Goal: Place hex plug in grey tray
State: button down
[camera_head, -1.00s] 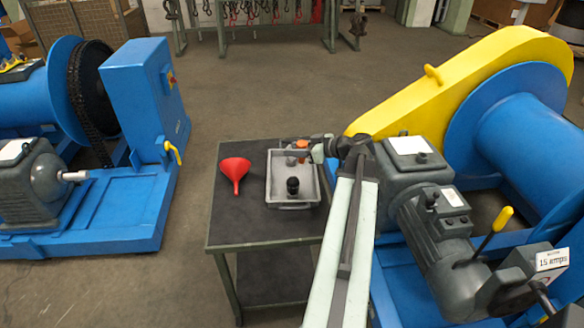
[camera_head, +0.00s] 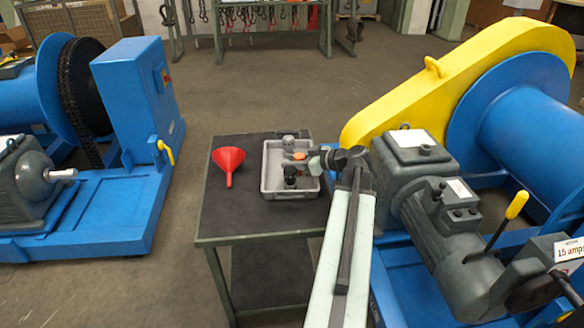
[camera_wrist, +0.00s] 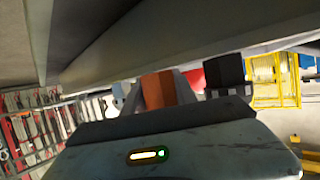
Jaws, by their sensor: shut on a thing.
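The grey tray (camera_head: 264,180) stands on the small table, with low walls and an open top. My gripper (camera_head: 301,157) reaches in from the right, low over the tray's right half. It is shut on a small orange piece, which seems to be the hex plug (camera_head: 297,155). In the wrist view the orange plug (camera_wrist: 158,90) shows between the grey jaws. Whether it touches the tray floor cannot be told. A black cylindrical part (camera_head: 290,176) stands in the tray just below the plug in the picture. A grey rounded part (camera_head: 288,142) shows at the tray's far side.
A red funnel (camera_head: 229,163) lies on the dark table top (camera_head: 235,207), left of the tray. The grey motor and gearbox (camera_head: 412,160) of the blue and yellow drive stand close on the right. A blue machine (camera_head: 135,100) stands to the left across open floor.

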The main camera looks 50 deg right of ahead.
jog(key=shift+f, duration=0.1)
jog(key=c, duration=1)
grip_release()
jog(key=shift+r, duration=0.35)
jog(key=p+v, duration=0.4)
jog(key=v, duration=0.6)
jog(key=shift+s+d+r, duration=0.15)
jog(key=shift+s, duration=0.25)
jog(key=shift+s+d+r+p, duration=0.1)
jog(key=shift+s+p, duration=0.2)
jog(key=shift+s, duration=0.2)
